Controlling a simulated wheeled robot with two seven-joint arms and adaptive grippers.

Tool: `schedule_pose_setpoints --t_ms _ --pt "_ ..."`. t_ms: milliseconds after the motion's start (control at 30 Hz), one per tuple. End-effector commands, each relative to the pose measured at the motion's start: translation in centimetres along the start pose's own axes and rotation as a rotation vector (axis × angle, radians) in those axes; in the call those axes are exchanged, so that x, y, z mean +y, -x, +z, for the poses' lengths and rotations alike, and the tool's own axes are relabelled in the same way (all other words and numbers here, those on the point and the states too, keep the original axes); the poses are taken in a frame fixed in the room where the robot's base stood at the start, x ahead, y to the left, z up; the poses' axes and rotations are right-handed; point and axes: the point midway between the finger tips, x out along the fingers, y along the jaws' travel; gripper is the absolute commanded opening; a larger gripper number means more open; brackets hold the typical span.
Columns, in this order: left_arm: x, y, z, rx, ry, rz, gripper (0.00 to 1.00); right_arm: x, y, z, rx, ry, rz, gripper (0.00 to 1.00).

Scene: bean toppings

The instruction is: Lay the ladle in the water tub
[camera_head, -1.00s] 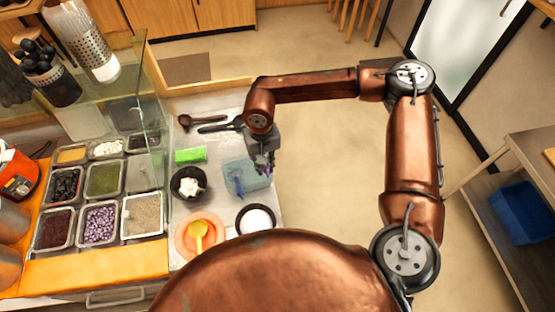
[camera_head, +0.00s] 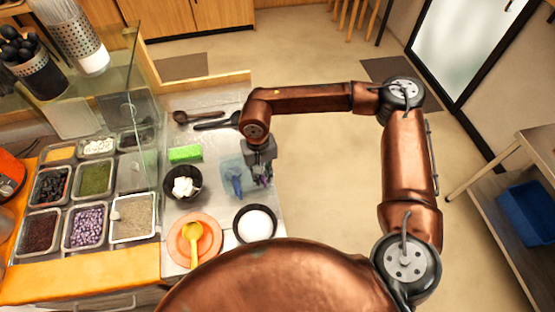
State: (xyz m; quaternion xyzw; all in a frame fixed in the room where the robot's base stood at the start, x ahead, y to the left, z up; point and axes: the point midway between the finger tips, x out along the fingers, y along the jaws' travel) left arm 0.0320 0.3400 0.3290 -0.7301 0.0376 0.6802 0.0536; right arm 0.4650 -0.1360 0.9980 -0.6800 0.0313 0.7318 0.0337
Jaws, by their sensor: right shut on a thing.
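The water tub (camera_head: 229,162) is a pale blue, see-through container on the counter, right of the black bowl. A darker blue piece (camera_head: 235,184), which looks like part of the ladle, shows at the tub. My right gripper (camera_head: 262,181) points down at the tub's right side. It is shut, apparently on the ladle, but the grip itself is too small to see clearly. I cannot tell whether the ladle touches the tub's bottom. My left gripper is out of view.
A black bowl with white cubes (camera_head: 183,183), a green block (camera_head: 185,153), an orange plate with a yellow scoop (camera_head: 194,236) and a white-filled bowl (camera_head: 255,224) stand around the tub. Dark utensils (camera_head: 196,117) lie behind. Topping trays (camera_head: 86,224) fill the left.

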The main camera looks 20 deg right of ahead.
Motion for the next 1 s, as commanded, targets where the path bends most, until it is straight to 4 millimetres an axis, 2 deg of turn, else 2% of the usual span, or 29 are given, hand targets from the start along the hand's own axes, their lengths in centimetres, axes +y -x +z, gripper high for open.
schedule_pose_setpoints --t_ms 333,367,633,867,1000 --pt "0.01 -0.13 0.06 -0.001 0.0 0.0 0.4 -0.02 -0.14 -0.01 0.001 0.0 0.0 0.0" --pt "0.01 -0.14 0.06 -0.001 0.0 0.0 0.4 -0.02 -0.14 -0.02 0.001 0.0 0.0 0.18" --pt "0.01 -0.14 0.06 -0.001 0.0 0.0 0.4 -0.01 -0.16 -0.02 0.0 0.0 0.0 0.37" --pt "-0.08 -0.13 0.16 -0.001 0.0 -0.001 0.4 0.0 -0.18 -0.01 0.0 0.0 0.0 0.37" --pt "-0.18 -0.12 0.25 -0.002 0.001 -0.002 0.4 -0.03 0.49 -0.08 0.002 0.0 -0.001 0.37"
